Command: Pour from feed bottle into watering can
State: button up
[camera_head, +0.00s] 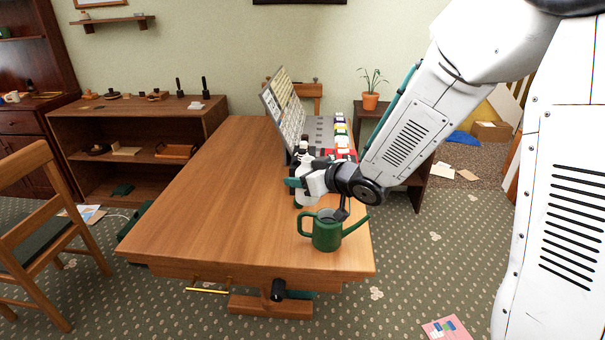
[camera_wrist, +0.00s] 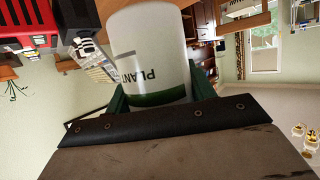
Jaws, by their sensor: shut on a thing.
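The feed bottle (camera_head: 301,160) is white with a dark cap and stands about upright in the head view. In the wrist view the bottle (camera_wrist: 150,55) fills the upper middle, with a green band and the letters "PLANT" upside down. My gripper (camera_head: 299,183) is shut on it, with green fingers on both sides in the wrist view (camera_wrist: 158,98). I cannot tell whether its base touches the table. The green watering can (camera_head: 327,235) stands upright near the table's front right corner, in front of the bottle. Its handle is at left, its spout at right. My wrist overlaps its rim.
The wooden table (camera_head: 210,190) is clear on its left half. A tilted panel (camera_head: 285,105) and a row of small coloured containers (camera_head: 341,135) stand behind the bottle. A chair (camera_head: 45,215) is at left. A potted plant (camera_head: 370,100) stands on a side table behind.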

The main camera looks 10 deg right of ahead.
jog(key=shift+w+d+f+m+y, duration=0.1)
jog(key=shift+d+f+m+y, duration=0.2)
jog(key=shift+f, duration=0.7)
jog(key=shift+w+d+f+m+y, duration=0.1)
jog(key=shift+f+m, duration=0.25)
jog(key=shift+f, duration=0.7)
jog(key=shift+d+f+m+y, duration=0.1)
jog(key=shift+f+m+y, duration=0.2)
jog(key=shift+f, duration=0.7)
jog(key=shift+w+d+f+m+g+y, duration=0.1)
jog(key=shift+d+f+m+g+y, duration=0.1)
jog(key=shift+f+m, duration=0.25)
jog(key=shift+w+d+f+m+g+y, duration=0.1)
jog(key=shift+d+f+m, duration=0.1)
jog(key=shift+f, duration=0.45)
jog(key=shift+f, duration=0.3)
jog(key=shift+d+f, duration=0.1)
jog(key=shift+f, duration=0.05)
jog(key=shift+w+f+m+y, duration=0.1)
jog(key=shift+f+m+y, duration=0.2)
jog(key=shift+m, duration=0.1)
